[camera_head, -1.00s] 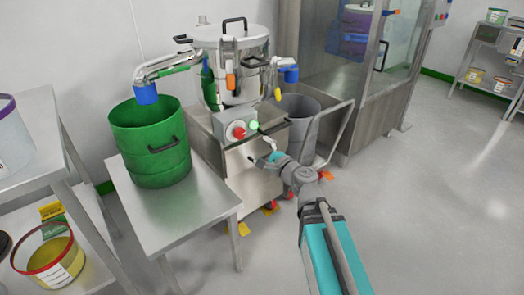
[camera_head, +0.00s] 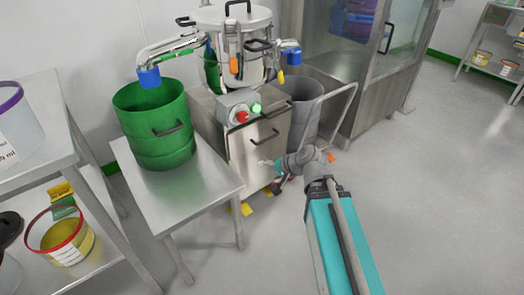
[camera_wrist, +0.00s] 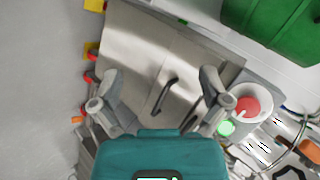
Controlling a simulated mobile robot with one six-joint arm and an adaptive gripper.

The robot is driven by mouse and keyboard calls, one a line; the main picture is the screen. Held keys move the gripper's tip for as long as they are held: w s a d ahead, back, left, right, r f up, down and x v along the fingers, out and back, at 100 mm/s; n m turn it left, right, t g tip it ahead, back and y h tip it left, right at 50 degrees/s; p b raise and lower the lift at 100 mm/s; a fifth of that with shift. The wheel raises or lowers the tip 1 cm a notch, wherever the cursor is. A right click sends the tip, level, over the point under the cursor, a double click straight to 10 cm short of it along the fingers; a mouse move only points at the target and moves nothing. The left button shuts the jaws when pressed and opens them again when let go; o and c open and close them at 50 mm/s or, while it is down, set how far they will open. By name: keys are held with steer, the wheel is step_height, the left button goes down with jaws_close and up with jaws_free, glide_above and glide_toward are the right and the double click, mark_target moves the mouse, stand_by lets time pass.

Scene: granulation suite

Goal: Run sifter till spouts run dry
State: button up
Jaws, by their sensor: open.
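The sifter (camera_head: 234,22) is a steel round vessel with a clamped lid on a steel cabinet (camera_head: 258,145). Its left spout (camera_head: 172,50) has a blue end (camera_head: 149,78) above a green drum (camera_head: 150,125). A second blue-ended spout (camera_head: 290,55) is at right, above a grey bin (camera_head: 303,105). I cannot make out any material falling from either. The control box has a red button (camera_head: 242,116) and a bright green button (camera_head: 256,108); both show in the wrist view, red (camera_wrist: 247,107) and green (camera_wrist: 226,127). My gripper (camera_head: 267,163) is open and empty before the cabinet front, below the buttons, its fingers (camera_wrist: 160,75) apart.
The green drum stands on a small steel table (camera_head: 205,190). A steel shelf at left holds a tub with a purple rim (camera_head: 15,125) and a red-rimmed yellow tub (camera_head: 65,245). A glass-fronted steel enclosure (camera_head: 350,75) stands behind right. The floor at right is clear.

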steer(key=s+d+f+n+g+h+p, duration=0.1)
steer(key=s+d+f+n+g+h, duration=0.1)
steer(key=s+d+h, duration=0.2)
steer(key=s+d+f+n+g+h+p, duration=0.1)
steer(key=s+d+n+g+h, duration=0.1)
steer(key=d, duration=0.6)
steer(key=shift+s+d+f+g+h, duration=0.35)
steer(key=shift+s+g+h, duration=0.5)
steer(key=shift+s, duration=0.25)
steer(key=shift+a, duration=0.1)
